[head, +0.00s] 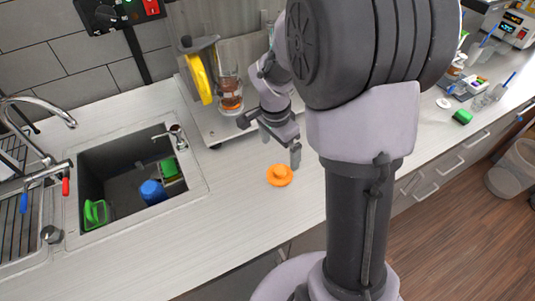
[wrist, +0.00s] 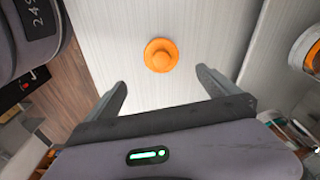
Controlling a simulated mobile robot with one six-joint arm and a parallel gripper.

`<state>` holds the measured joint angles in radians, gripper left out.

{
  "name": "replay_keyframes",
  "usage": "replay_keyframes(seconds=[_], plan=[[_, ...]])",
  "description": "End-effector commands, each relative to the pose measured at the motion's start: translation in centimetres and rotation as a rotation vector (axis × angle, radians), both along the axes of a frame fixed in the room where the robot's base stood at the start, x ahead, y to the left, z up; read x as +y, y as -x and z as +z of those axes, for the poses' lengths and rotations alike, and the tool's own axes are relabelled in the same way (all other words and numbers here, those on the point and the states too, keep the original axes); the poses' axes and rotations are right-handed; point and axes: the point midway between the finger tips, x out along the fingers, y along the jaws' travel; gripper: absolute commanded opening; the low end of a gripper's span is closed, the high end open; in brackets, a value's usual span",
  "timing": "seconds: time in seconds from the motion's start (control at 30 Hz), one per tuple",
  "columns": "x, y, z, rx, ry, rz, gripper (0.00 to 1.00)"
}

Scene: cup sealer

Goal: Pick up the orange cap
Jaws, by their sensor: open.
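The orange cap (head: 279,175) lies on the pale countertop, a round disc with a raised knob in its middle. In the wrist view the orange cap (wrist: 161,55) lies ahead of the fingertips, roughly centred between them. My gripper (head: 280,145) is above and just behind the cap in the head view, apart from it. In the wrist view my gripper (wrist: 160,80) has its two fingers wide apart with nothing between them.
A sink (head: 120,200) with blue and green items is at left. A cup sealer with a yellow handle (head: 199,78) and a glass (head: 230,95) stands behind my gripper. The pale counter (head: 230,215) around the cap is clear.

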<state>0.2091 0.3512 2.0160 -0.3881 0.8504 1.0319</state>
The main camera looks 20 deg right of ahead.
Motion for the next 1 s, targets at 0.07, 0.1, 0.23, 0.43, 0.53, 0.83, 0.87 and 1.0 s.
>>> replay_keyframes(seconds=[0.07,0.1,0.23,0.43,0.53,0.83,0.87,1.0], plan=[[-0.2,0.0,-2.8,0.004,-0.001,0.001,1.0],[-0.3,0.0,-3.8,0.003,0.0,0.002,1.0],[-0.6,-0.1,-5.9,0.001,-0.001,0.002,1.0],[-0.9,-0.1,-9.1,0.001,-0.001,0.002,1.0],[-1.0,-0.1,-10.8,0.002,-0.002,0.002,1.0],[-1.1,-0.2,-11.4,-0.001,-0.001,0.002,0.98],[-1.1,-0.2,-11.4,-0.001,-0.001,0.003,0.92],[-1.1,-0.2,-11.4,-0.001,-0.001,0.002,0.64]])
